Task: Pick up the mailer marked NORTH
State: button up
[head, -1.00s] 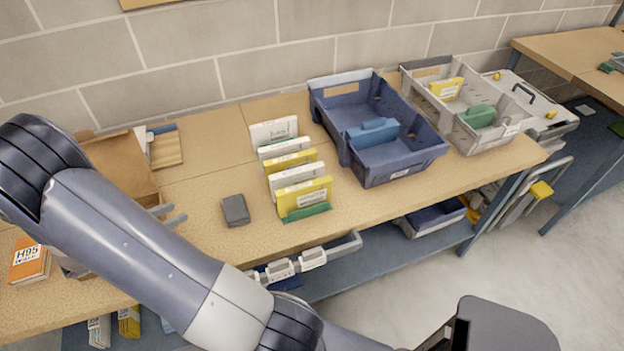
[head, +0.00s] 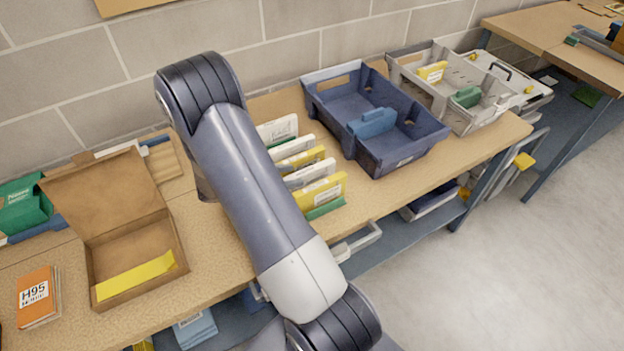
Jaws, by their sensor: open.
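A row of upright white and yellow mailers stands on the wooden bench, partly behind my arm. The back one is a white mailer (head: 278,130), and the front one is a yellow mailer (head: 322,192) at a green base. A yellow mailer (head: 303,160) and white ones stand between them. Their print is too small to read, so I cannot tell which one is marked NORTH. My arm crosses in front of the row's left side and runs down to the bottom edge. My gripper is out of the picture.
A blue tote (head: 425,142) with a blue divider stands right of the mailers, with a grey tote (head: 410,68) beyond it. An open cardboard box (head: 178,262) holding something yellow and an orange H95 pack (head: 38,297) are at left. Bare bench lies between box and arm.

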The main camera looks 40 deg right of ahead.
aim_at(302, 173)
jog(key=x, duration=0.2)
jog(key=p+x, duration=0.1)
jog(key=shift+w+d, duration=0.15)
jog(key=shift+d, duration=0.3)
jog(key=shift+d+f+p, duration=0.3)
jog(key=shift+d+f, duration=0.05)
jog(key=shift+d, duration=0.05)
jog(key=shift+c, duration=0.5)
grip_shut()
